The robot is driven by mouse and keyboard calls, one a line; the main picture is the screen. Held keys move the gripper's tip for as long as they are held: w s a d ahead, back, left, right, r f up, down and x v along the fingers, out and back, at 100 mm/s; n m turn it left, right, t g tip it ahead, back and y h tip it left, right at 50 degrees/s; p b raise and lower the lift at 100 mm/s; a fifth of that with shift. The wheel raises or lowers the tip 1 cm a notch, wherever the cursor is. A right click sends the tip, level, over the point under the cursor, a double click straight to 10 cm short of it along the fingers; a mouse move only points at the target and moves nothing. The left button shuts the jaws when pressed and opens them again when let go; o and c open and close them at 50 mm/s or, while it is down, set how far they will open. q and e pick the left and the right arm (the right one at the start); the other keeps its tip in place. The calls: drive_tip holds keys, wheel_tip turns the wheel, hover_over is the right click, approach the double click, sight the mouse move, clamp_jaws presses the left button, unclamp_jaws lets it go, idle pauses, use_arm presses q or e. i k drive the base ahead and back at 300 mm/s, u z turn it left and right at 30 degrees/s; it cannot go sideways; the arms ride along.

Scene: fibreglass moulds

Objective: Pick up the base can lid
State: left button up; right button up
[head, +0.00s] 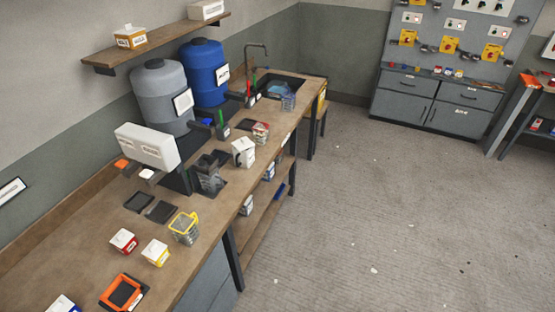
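No can in view can be clearly told as the base can, and I cannot tell which piece is its lid. On the workbench (95,219) stand small white-topped containers: one red (123,241), one yellow (155,252), and one blue, cut off at the bottom edge (63,304). A small white piece (147,174) and an orange piece (121,165) lie farther back by the wall. Labels are too small to read. Neither of my grippers is in view.
A clear yellow-rimmed jug (184,229), dark flat trays (139,202) and an orange-framed tray (123,292) are on the bench. A grey drum (158,90) and blue drum (204,70) stand behind, under a shelf (160,40). The floor (370,210) to the right is open.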

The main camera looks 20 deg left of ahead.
sight(244, 143)
drive_tip(key=z, duration=0.7)
drive_tip(key=i, duration=1.45)
drive_tip(key=u, duration=1.3)
drive_tip(key=i, duration=0.9)
drive_tip(key=u, duration=1)
